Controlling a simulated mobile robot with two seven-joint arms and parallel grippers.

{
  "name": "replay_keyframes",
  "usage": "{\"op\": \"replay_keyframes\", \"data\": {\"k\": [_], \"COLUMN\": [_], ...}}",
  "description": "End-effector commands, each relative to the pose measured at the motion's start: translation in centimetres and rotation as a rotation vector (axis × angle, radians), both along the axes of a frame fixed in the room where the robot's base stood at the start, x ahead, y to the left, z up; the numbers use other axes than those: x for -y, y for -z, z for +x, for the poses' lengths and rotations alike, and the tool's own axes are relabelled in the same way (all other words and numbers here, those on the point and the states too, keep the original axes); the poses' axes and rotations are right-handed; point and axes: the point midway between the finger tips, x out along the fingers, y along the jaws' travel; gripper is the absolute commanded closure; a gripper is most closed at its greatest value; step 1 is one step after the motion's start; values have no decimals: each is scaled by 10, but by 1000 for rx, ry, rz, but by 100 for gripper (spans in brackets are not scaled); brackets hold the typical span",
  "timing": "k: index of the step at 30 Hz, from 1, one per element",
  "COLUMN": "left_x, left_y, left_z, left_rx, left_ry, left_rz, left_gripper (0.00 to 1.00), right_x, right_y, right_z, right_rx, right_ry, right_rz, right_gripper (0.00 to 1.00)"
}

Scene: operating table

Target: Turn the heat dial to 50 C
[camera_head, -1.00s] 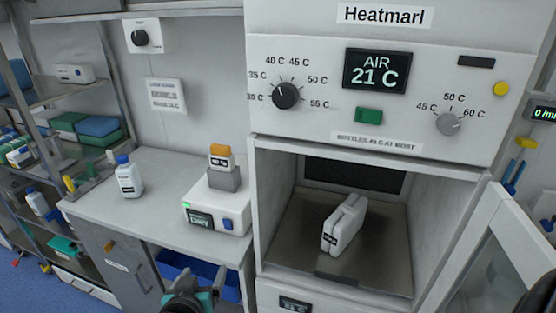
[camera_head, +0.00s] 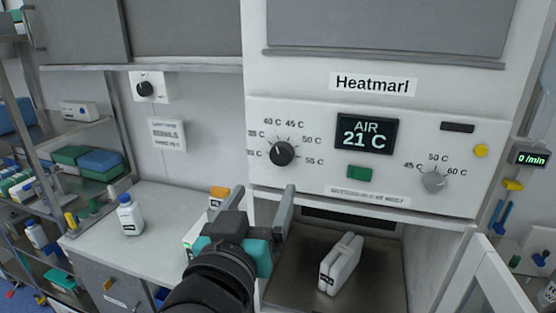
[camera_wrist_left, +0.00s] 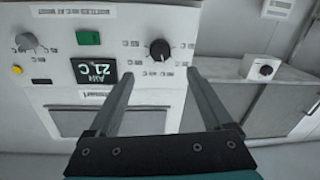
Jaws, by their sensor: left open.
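The cabinet's black heat dial (camera_head: 281,153) is on the white panel, with a scale from about 35 C to 55 C around it; its pointer is too small to read. A grey dial (camera_head: 434,182), marked 45 C, 50 C and 60 C, is at the panel's right. The display (camera_head: 366,134) reads AIR 21 C. My left gripper (camera_head: 264,192) is open and empty, below and apart from the black dial. In the left wrist view the black dial (camera_wrist_left: 160,49) lies beyond and between the fingertips (camera_wrist_left: 160,73). My right gripper is not in view.
A green button (camera_head: 360,173) and a yellow button (camera_head: 481,151) are on the panel. The cabinet door (camera_head: 500,275) is open at right. A bottle (camera_head: 130,215) stands on the left counter (camera_head: 95,240).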

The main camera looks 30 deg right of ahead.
Motion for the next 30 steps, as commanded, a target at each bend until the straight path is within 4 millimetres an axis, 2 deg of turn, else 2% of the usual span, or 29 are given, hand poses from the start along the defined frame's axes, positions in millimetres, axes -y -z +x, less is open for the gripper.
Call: {"op": "replay_keyframes", "data": {"k": [18,30], "left_x": [59,79], "left_y": [-1,0], "left_z": [59,79], "left_rx": [3,1], "left_ry": [-1,0], "left_rz": [3,1], "left_gripper": [16,16], "right_x": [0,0], "right_y": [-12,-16], "right_z": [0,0], "right_rx": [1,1], "right_ry": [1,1], "right_rz": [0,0], "right_gripper": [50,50]}}
